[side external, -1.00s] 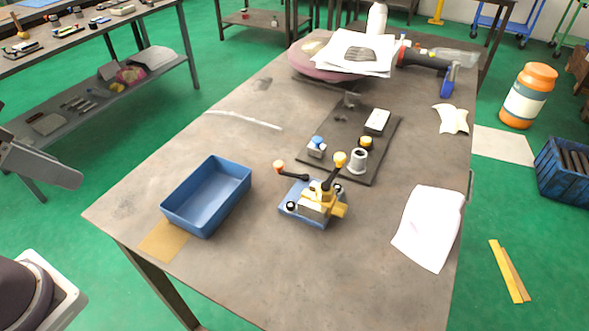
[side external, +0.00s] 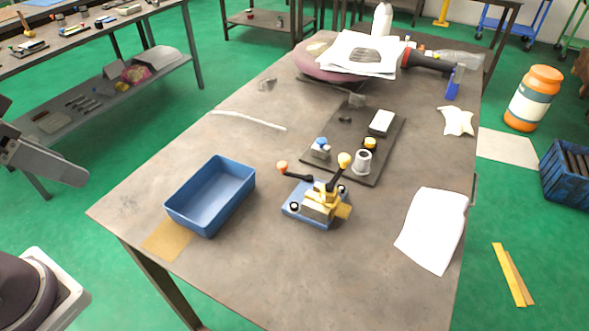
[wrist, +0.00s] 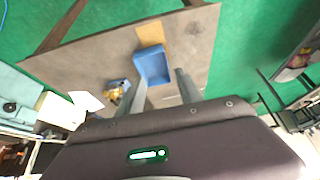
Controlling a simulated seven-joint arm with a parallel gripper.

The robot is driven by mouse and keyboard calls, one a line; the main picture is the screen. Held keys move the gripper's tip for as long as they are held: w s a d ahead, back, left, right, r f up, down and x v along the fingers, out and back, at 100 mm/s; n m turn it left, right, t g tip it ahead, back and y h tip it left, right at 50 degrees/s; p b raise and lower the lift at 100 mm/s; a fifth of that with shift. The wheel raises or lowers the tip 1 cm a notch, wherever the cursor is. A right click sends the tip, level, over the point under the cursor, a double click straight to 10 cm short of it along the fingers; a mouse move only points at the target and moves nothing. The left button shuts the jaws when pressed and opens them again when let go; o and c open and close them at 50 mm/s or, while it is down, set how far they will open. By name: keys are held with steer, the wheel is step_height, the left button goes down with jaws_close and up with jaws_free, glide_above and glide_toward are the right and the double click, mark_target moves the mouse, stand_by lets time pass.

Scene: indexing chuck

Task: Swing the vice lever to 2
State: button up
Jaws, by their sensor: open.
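The vice (side external: 318,203) stands on the table, with a blue base and a yellow and metal body. No position numbers are legible, and I cannot tell which lever the task means. The vice also shows small in the wrist view (wrist: 117,90), partly near my left finger. My gripper (wrist: 162,80) is open and empty, its two fingers apart, and appears well away from the vice.
A blue bin (side external: 210,196) stands left of the vice. A dark plate (side external: 372,150) with small fixtures lies behind it. White paper (side external: 433,229) lies at the right. More papers (side external: 365,53) and tools are at the back. The table's front area is clear.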

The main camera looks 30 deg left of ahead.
steer(key=w+d+m, duration=0.1)
steer(key=w+m, duration=0.1)
steer(key=w, duration=0.5)
steer(key=m+g+h, duration=0.2)
steer(key=m, duration=0.3)
glide_toward(282, 164)
steer(key=shift+h, duration=0.3)
steer(key=x, duration=0.8)
steer(key=shift+a, duration=0.25)
jaws_close()
